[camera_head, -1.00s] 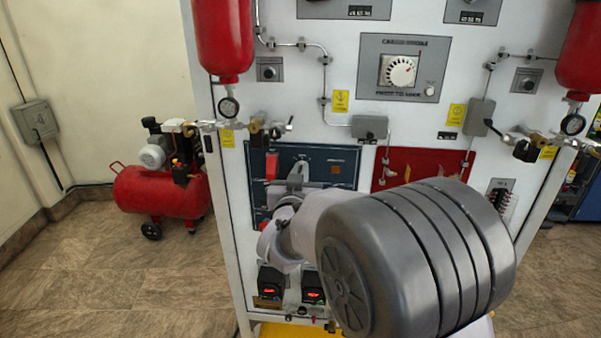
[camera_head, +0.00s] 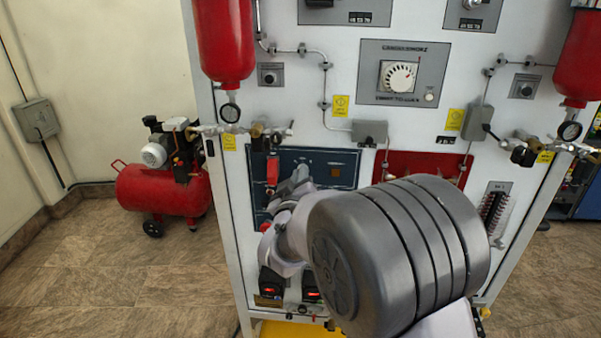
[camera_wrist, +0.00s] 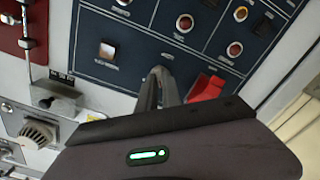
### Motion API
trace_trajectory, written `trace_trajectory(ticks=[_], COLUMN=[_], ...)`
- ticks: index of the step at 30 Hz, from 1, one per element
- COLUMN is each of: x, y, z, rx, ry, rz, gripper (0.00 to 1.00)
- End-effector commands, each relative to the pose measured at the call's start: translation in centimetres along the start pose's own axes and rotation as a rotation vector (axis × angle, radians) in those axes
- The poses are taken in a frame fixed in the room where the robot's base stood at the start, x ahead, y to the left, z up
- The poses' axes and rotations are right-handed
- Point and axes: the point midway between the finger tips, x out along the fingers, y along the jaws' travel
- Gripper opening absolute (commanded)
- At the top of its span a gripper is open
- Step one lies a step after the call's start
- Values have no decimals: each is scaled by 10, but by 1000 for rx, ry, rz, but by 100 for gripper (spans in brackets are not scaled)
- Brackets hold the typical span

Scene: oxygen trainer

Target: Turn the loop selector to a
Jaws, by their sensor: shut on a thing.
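The dark blue panel (camera_head: 330,155) is on the lower left of the white trainer front. My gripper (camera_head: 300,174) is at this panel, and it shows in the wrist view (camera_wrist: 158,78) with its fingertips close together against the panel face. It is shut on a small part there, which I take to be the loop selector. The fingers hide that part, so its pointer and the letter it faces cannot be read. A red lever or cover (camera_head: 272,170) is just left of my gripper. In the wrist view the red part (camera_wrist: 207,88) is right of the fingers.
Several round buttons or lamps and a square amber lamp (camera_head: 335,171) are on the blue panel. A red panel (camera_head: 425,163) is to its right. A grey plate with a white dial (camera_head: 398,76) is above. A red compressor (camera_head: 163,190) stands on the floor at left.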

Motion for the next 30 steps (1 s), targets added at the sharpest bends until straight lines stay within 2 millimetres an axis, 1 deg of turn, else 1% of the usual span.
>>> trace_trajectory(ticks=[6,12,27,28,29,30], x=[0,0,0,0,0,0], y=[0,-1,-1,-1,-1,-1], z=[0,1,1,1,1,1], rx=[-104,-155,-172,-172,-172,-172], ry=[-2,-2,-2,-2,-2,-2], rz=[-1,-1,-1,-1,-1,-1], gripper=[0,0,0,13,18,26])
